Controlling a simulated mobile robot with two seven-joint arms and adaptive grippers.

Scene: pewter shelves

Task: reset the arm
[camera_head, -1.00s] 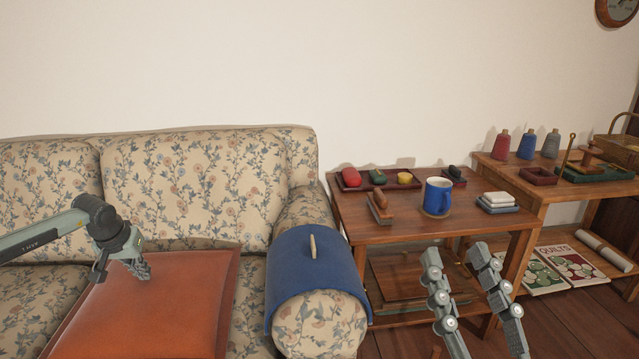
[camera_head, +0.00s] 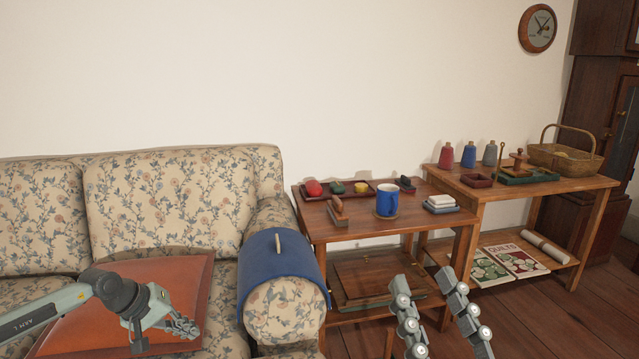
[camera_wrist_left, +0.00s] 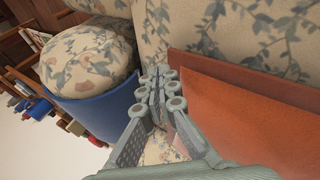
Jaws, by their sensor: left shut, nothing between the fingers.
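A blue cloth (camera_head: 285,265) drapes over the sofa arm. The small table (camera_head: 350,228) holds a blue mug (camera_head: 387,198) and several small items. A second table (camera_head: 560,187) carries bobbins and a basket (camera_head: 565,155). Wooden floor (camera_head: 560,320) is clear at lower right.

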